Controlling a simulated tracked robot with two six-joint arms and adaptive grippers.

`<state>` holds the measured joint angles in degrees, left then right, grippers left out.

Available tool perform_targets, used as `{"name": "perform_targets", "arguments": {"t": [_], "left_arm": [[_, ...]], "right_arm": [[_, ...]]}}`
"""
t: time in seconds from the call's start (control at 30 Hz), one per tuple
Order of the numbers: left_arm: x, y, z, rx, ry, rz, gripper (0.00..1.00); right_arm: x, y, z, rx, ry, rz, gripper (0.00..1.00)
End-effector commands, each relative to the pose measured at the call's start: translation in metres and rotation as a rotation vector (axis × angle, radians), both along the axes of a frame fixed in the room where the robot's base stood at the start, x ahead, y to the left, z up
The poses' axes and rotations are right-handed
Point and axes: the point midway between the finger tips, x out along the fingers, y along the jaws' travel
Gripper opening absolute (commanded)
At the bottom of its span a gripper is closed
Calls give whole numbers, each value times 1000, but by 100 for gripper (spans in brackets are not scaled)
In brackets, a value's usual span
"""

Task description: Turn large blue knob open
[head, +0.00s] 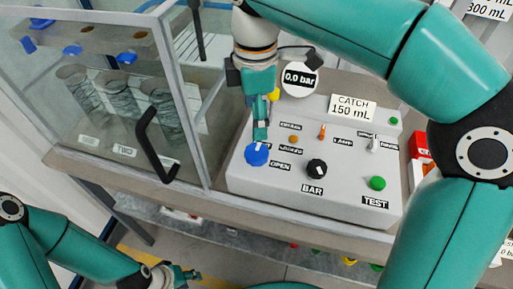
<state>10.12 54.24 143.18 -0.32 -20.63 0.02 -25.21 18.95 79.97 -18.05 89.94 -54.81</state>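The large blue knob (256,156) is on the lower left of the grey control panel, beside an OPEN label (281,165). My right gripper (261,132) comes down from above, with its fingertips at the upper edge of the knob. Its fingers show edge-on and overlap, so I cannot tell whether they are open, shut or touching the knob. The fingers hide part of the panel behind the knob. My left gripper (190,273) is low at the bottom left, away from the panel. Its fingers are small and partly merged, so their opening is unclear.
A glass cabinet door with a black handle (154,145) stands left of the panel, close to the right gripper. The panel (240,178) also bears a black BAR knob (316,168), a green TEST button (377,183) and small switches. A gauge (299,79) reads 0,0 bar.

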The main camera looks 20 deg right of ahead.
Motion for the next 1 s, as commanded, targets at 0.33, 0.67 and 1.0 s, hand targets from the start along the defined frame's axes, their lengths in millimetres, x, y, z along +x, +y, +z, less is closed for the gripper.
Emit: {"name": "perform_targets", "arguments": {"t": [0.33, 0.67, 1.0], "left_arm": [[0, 0, -13, 0, 0, 0, 40], [0, 0, -15, 0, 0, 0, 40], [0, 0, -15, 0, 0, 0, 40]], "right_arm": [[-1, 0, -75, -1, 3, 0, 80], [0, 1, -105, -1, 0, 2, 80], [0, 2, -106, 0, 0, 4, 71]]}}
